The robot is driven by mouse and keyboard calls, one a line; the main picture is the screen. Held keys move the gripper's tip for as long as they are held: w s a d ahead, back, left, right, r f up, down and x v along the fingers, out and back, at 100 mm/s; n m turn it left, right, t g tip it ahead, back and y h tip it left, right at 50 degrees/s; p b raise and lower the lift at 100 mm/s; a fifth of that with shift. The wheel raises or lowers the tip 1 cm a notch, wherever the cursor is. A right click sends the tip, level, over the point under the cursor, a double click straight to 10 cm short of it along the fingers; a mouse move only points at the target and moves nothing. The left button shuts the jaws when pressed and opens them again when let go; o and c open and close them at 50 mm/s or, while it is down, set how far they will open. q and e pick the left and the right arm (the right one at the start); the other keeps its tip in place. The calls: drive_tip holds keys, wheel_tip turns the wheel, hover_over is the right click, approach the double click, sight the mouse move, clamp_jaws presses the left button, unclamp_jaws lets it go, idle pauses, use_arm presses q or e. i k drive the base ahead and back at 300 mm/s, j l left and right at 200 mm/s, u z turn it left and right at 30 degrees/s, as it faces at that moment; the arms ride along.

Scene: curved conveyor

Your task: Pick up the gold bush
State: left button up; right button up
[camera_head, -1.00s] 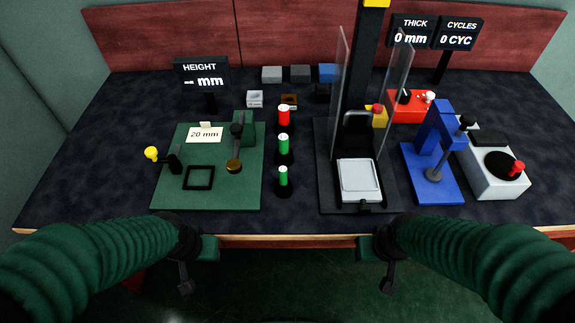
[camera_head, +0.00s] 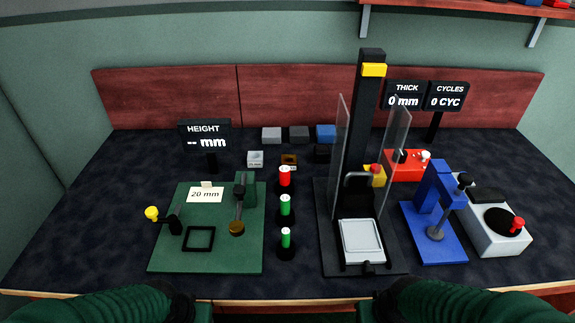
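A small gold-brown block with a dark opening (camera_head: 289,161), which looks like the gold bush, sits at the back middle of the table. It stands between a silver piece (camera_head: 255,159) and a black piece (camera_head: 322,153). A round gold disc (camera_head: 237,227) is also on the green gauge plate. My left gripper (camera_head: 203,312) and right gripper (camera_head: 364,312) show only as slivers at the bottom edge, in front of the table and far from the block. Their fingers are cut off by the frame.
Red and green capped posts (camera_head: 285,206) stand in a row before the block. A press with clear side shields (camera_head: 362,240) stands right of them, then a blue stand (camera_head: 433,225) and a grey box (camera_head: 492,225). The green gauge plate (camera_head: 190,258) lies left.

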sight(289, 163)
drive_tip(key=k+u, duration=0.1)
drive_tip(key=u, duration=0.35)
drive_tip(key=k+u, duration=0.15)
drive_tip(key=u, duration=0.3)
drive_tip(key=k+u, duration=0.1)
drive_tip(key=u, duration=0.35)
